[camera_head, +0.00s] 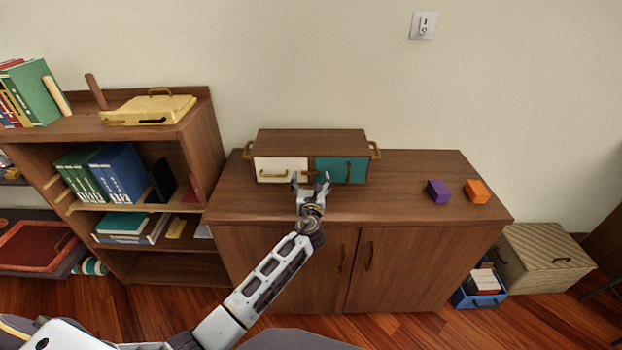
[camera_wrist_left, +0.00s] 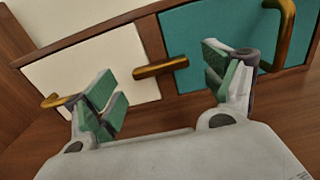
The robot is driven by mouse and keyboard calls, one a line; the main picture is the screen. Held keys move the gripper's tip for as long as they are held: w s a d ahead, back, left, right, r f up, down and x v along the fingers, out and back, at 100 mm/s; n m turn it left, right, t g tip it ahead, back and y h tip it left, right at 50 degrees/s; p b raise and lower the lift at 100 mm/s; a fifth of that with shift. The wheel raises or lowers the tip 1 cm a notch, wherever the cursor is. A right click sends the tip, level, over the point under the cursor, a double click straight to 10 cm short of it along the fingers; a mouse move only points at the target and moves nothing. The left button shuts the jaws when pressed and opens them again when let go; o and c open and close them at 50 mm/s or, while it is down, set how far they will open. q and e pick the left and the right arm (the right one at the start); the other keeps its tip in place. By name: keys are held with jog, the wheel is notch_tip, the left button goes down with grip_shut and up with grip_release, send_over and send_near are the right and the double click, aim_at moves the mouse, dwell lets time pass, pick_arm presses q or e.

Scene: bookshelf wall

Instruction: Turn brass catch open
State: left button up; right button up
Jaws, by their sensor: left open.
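The brass catch (camera_wrist_left: 160,67) is a short bar lying crosswise over the wooden divider between a white panel (camera_wrist_left: 95,68) and a teal panel (camera_wrist_left: 190,40). Its ends overlap both panels. These are the front of a small wooden box (camera_head: 311,141) on the cabinet top. In the head view I cannot make out the catch near the gripper. My left gripper (camera_head: 311,182) is in front of the box near the divider. In the left wrist view its open fingers (camera_wrist_left: 160,84) stand either side of the catch, apart from it, with nothing between them. My right gripper is not in view.
Brass handles sit on the white panel (camera_head: 275,174) and teal panel (camera_head: 348,172). A purple block (camera_head: 438,190) and an orange block (camera_head: 477,191) stand on the cabinet top (camera_head: 400,205) at right. A bookshelf (camera_head: 195,145) adjoins at left. The top between box and blocks is clear.

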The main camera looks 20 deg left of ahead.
pick_arm(q)
jog(key=shift+w+a, duration=0.15)
jog(key=shift+w, duration=0.55)
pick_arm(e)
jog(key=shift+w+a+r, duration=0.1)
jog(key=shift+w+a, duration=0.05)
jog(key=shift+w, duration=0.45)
pick_arm(q)
jog(key=c, duration=1)
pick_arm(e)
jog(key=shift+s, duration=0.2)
